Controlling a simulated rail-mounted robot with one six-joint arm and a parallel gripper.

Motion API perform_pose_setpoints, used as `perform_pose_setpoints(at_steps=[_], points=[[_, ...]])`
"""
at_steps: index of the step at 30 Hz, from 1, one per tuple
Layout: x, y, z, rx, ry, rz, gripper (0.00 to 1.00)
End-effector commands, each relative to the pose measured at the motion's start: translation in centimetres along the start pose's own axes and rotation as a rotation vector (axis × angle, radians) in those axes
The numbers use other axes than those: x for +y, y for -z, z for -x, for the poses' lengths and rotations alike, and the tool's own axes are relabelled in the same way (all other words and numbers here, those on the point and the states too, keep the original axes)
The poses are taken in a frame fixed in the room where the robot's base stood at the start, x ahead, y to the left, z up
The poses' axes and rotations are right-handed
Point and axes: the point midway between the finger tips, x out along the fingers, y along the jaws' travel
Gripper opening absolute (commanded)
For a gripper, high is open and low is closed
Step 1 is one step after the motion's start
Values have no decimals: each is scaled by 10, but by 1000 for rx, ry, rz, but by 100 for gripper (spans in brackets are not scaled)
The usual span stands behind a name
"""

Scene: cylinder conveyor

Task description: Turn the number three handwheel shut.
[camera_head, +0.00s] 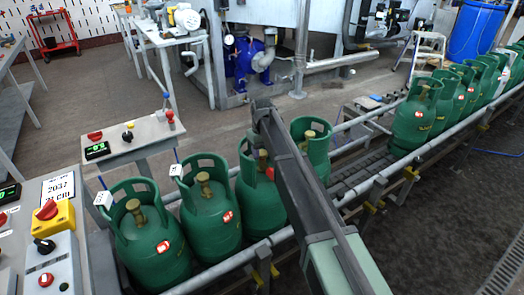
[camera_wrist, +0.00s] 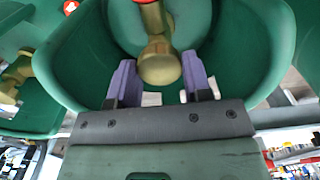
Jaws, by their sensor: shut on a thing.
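In the wrist view the two purple fingers of my gripper (camera_wrist: 161,72) stand inside the collar of a green cylinder (camera_wrist: 262,45). They are shut on the brass handwheel (camera_wrist: 160,68), one finger on each side of it. In the head view this is the third green cylinder (camera_head: 258,205) from the left in the near group. My arm crosses in front of it there and hides its handwheel and my gripper. No number on the cylinder can be read.
Neighbouring cylinders (camera_head: 208,215) (camera_head: 150,250) stand to the left and another (camera_head: 318,150) to the right, close by on the conveyor (camera_head: 380,180). More cylinders (camera_head: 415,115) line up farther right. A control panel (camera_head: 50,235) is at the lower left. Another panel (camera_head: 130,138) stands behind the conveyor.

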Motion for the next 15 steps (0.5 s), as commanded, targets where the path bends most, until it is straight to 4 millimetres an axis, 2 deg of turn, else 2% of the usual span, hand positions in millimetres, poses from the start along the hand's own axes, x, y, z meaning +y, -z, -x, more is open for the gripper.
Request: perform_pose_setpoints(at_steps=[15], points=[[0, 0, 0, 0, 0, -453, 22]])
